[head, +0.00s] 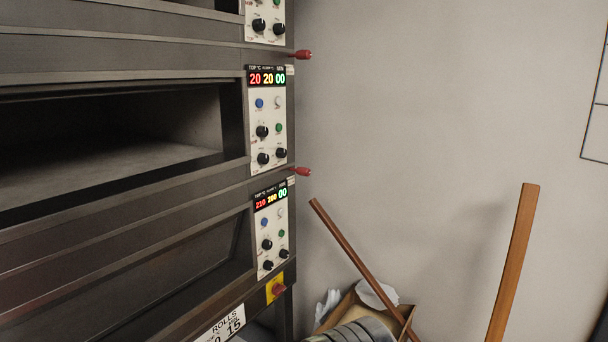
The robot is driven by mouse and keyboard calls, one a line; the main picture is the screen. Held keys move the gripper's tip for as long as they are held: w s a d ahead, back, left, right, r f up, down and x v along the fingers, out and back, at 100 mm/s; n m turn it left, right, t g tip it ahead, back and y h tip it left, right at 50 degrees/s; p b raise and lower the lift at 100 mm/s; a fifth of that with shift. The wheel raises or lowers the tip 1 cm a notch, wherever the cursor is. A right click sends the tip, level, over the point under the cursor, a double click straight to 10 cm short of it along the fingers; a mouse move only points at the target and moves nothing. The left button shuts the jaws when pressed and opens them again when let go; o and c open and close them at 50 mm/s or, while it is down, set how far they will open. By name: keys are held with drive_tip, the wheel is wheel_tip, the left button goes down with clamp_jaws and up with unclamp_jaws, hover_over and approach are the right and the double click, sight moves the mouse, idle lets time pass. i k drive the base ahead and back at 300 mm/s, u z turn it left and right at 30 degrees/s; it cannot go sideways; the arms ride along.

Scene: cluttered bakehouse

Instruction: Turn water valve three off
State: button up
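I see no water valve that I can make out in the head view. My gripper is not in view. A deck oven (120,215) fills the left side, with control panels on its right edge. The middle panel (267,118) shows lit digits, and so does the lower panel (270,228). Red-tipped handles stick out at the oven's right side, an upper one (302,54) and a lower one (300,171). A red knob on a yellow plate (276,287) sits below the lower panel.
An open cardboard box (402,312) with crumpled white material stands at the wall's foot. A grey ribbed thing (352,330) is in front of it. A wooden pole (350,250) leans there; a wider wooden piece (515,260) stands right. The oven's middle chamber (110,140) is open and looks empty.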

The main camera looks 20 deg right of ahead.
sight(303, 171)
drive_tip(key=z, duration=0.05)
drive_tip(key=i, duration=1)
drive_tip(key=u, duration=0.05)
